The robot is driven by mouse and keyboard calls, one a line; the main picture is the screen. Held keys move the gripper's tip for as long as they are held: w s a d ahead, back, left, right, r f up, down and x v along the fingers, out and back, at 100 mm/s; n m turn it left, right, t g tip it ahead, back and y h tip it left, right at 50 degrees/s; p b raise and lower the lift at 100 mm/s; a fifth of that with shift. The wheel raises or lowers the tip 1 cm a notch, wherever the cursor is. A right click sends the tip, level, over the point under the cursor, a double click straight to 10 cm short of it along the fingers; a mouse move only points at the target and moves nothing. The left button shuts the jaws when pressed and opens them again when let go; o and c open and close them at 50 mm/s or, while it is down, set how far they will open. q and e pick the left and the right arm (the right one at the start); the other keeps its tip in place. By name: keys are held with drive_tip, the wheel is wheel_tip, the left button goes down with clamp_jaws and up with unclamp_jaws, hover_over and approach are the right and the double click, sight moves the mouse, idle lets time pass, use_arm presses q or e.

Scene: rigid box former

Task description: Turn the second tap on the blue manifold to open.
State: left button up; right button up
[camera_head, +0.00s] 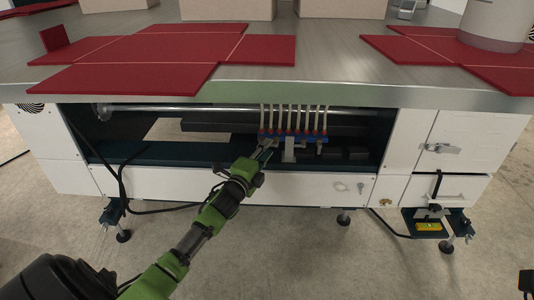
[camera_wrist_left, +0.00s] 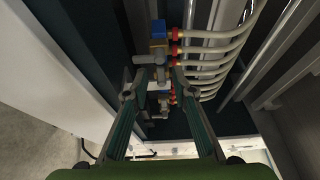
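The blue manifold (camera_head: 300,138) sits inside the machine's open front bay, with a row of red fittings and pale hoses rising from it. In the left wrist view its blue end (camera_wrist_left: 158,29) shows at the top, with grey metal taps along its left side. My left gripper (camera_head: 268,146) is at the manifold's left end. In the left wrist view its fingers (camera_wrist_left: 154,83) are apart, with a grey tap (camera_wrist_left: 150,61) at the tips; I cannot tell whether they touch it. The fingers partly hide the other taps.
The bay lies under a grey worktop (camera_head: 330,84) bearing flat red box blanks (camera_head: 135,78). A white panel (camera_head: 310,188) forms the bay's lower front. A metal rod (camera_head: 180,109) crosses above. Black cables (camera_head: 122,180) hang at the left.

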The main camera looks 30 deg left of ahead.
use_arm(q)
drive_tip(key=shift+w+a, duration=0.1)
drive_tip(key=shift+w, duration=0.3)
drive_tip(key=shift+c, duration=0.3)
clamp_jaws()
